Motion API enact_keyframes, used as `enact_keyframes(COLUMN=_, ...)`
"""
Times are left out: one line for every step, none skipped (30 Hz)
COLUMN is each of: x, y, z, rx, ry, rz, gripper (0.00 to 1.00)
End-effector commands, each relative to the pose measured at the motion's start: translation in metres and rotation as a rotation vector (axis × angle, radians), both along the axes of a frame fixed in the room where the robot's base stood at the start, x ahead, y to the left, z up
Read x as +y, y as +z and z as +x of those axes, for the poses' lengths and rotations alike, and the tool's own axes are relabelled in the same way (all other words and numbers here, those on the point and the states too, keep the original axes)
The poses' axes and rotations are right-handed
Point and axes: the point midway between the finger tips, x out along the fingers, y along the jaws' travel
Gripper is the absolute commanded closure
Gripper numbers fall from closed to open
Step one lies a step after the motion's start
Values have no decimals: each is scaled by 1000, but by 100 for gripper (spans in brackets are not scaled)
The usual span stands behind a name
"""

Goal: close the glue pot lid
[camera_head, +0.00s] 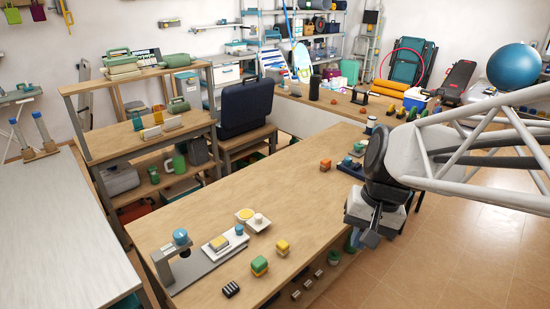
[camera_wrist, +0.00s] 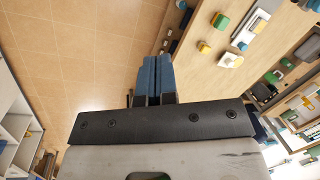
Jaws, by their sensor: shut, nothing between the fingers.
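A low round white pot with a yellow top, probably the glue pot (camera_head: 244,215), stands on the near part of the long wooden table (camera_head: 300,180) in the head view. A white piece with a round knob (camera_head: 258,222) sits right beside it; I cannot tell whether it is the pot's lid. My gripper (camera_head: 368,238) hangs to the right of the pot, well apart from it, by the table's right edge. In the wrist view its blue fingertips (camera_wrist: 154,58) are together and empty, with tiled floor behind them.
Near the pot are a grey stand with a blue ball (camera_head: 181,237), a white board with a yellow block (camera_head: 219,243), green-yellow blocks (camera_head: 259,265) and a striped black block (camera_head: 231,289). An orange block (camera_head: 325,164) stands farther back. The table's middle is mostly clear.

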Motion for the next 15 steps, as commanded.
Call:
enact_keyframes(x=2, y=-3, z=8, rx=25, ry=-15, rz=18, gripper=100)
enact_keyframes(x=4, y=-4, z=13, rx=39, ry=-26, rz=31, gripper=100)
enact_keyframes(x=5, y=-6, z=18, rx=56, ry=-39, rz=47, gripper=100)
enact_keyframes(x=7, y=-7, z=23, rx=72, ry=-49, rz=59, gripper=100)
enact_keyframes(x=9, y=-9, z=27, rx=86, ry=-59, rz=71, gripper=100)
enact_keyframes(x=10, y=-10, z=33, rx=104, ry=-71, rz=86, gripper=100)
enact_keyframes(x=12, y=-12, z=38, rx=117, ry=-81, rz=99, gripper=100)
enact_keyframes(x=13, y=-14, z=42, rx=132, ry=-91, rz=110, gripper=100)
enact_keyframes(x=16, y=-16, z=48, rx=152, ry=-104, rz=126, gripper=100)
enact_keyframes(x=17, y=-17, z=52, rx=166, ry=-114, rz=138, gripper=100)
enact_keyframes(x=18, y=-19, z=57, rx=180, ry=-124, rz=150, gripper=100)
enact_keyframes(x=20, y=-21, z=63, rx=198, ry=-136, rz=166, gripper=100)
enact_keyframes(x=22, y=-23, z=67, rx=213, ry=-146, rz=178, gripper=100)
enact_keyframes(x=23, y=-25, z=72, rx=227, ry=-156, rz=190, gripper=100)
enact_keyframes(x=25, y=-27, z=79, rx=245, ry=-169, rz=205, gripper=100)
